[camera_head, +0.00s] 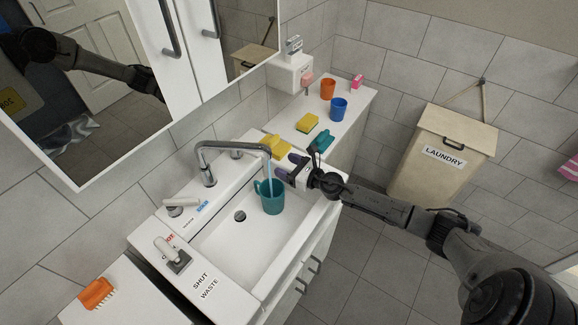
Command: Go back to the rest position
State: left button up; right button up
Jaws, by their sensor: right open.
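My right arm comes in from the lower right. Its gripper (288,167) is open and empty, with the purple-tipped fingers apart, above the right end of the sink. A teal mug (271,199) stands in the white sink (222,258) below the curved grey faucet (231,145). A thin light-blue stream runs from the spout into the mug. The gripper is just beyond the mug, apart from it as far as I can tell. My left gripper is not in view.
A counter holds yellow and teal sponges (307,122), a blue cup (338,109) and an orange cup (328,88). A laundry hamper (433,170) stands at the right wall. An orange brush (97,293) lies lower left. A mirror cabinet (140,75) hangs above the sink. Floor (365,265) is clear.

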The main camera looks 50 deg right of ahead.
jog(key=shift+s, duration=0.3)
dwell(0.5)
